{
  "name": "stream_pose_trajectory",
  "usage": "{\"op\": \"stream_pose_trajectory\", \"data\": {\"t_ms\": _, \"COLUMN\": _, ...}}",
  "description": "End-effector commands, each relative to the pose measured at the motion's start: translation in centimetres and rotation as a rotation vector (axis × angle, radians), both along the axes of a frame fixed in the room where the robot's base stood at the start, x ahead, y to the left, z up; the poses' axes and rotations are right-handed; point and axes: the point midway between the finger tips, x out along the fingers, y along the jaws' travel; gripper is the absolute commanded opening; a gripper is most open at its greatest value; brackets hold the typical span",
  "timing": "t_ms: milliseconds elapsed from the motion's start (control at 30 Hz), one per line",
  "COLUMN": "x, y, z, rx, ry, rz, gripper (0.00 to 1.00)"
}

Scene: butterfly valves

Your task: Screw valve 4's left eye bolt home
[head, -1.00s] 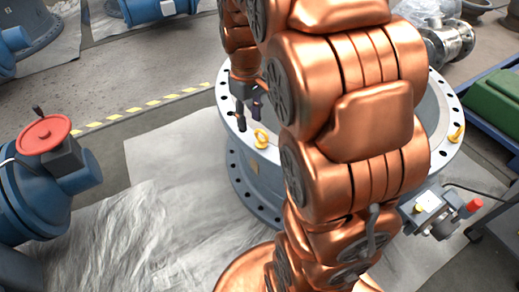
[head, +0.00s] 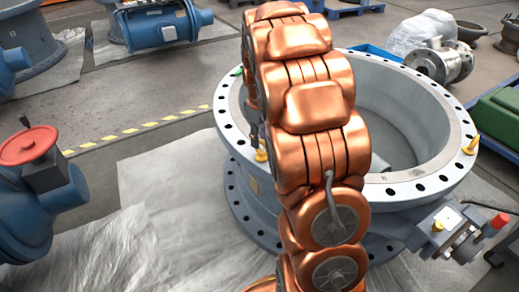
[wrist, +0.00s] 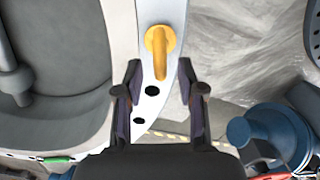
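The large grey valve body (head: 400,190) stands with its flange ring facing up. A yellow eye bolt (head: 261,155) is on the left part of the flange, partly behind my arm in the head view. In the wrist view the yellow eye bolt (wrist: 160,45) stands in the pale flange, just beyond my fingertips and roughly between their lines. My gripper (wrist: 162,85) is open, with empty space between the two dark fingers. In the head view my gripper is mostly hidden behind my copper arm. How deep the bolt sits cannot be told.
A second yellow eye bolt (head: 471,146) is on the flange's right side. A yellow-knobbed actuator with a red cap (head: 455,233) juts from the valve's lower right. A blue valve with a red handwheel (head: 28,146) stands at left. Plastic sheeting (head: 140,220) covers the floor between.

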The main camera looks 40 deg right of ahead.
Motion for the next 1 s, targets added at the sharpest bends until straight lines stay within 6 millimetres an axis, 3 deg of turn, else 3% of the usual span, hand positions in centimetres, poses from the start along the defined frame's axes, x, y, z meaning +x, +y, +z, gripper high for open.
{"op": "stream_pose_trajectory", "data": {"t_ms": 233, "x": -0.1, "y": 0.0, "z": -3.8, "rx": 0.002, "ry": 0.004, "rz": -0.002, "gripper": 0.39}}
{"op": "stream_pose_trajectory", "data": {"t_ms": 600, "x": -0.1, "y": 0.0, "z": -4.4, "rx": 0.001, "ry": 0.001, "rz": -0.001, "gripper": 0.38}}
{"op": "stream_pose_trajectory", "data": {"t_ms": 1000, "x": 0.0, "y": 0.0, "z": -4.4, "rx": 0.001, "ry": 0.001, "rz": -0.001, "gripper": 0.0}}
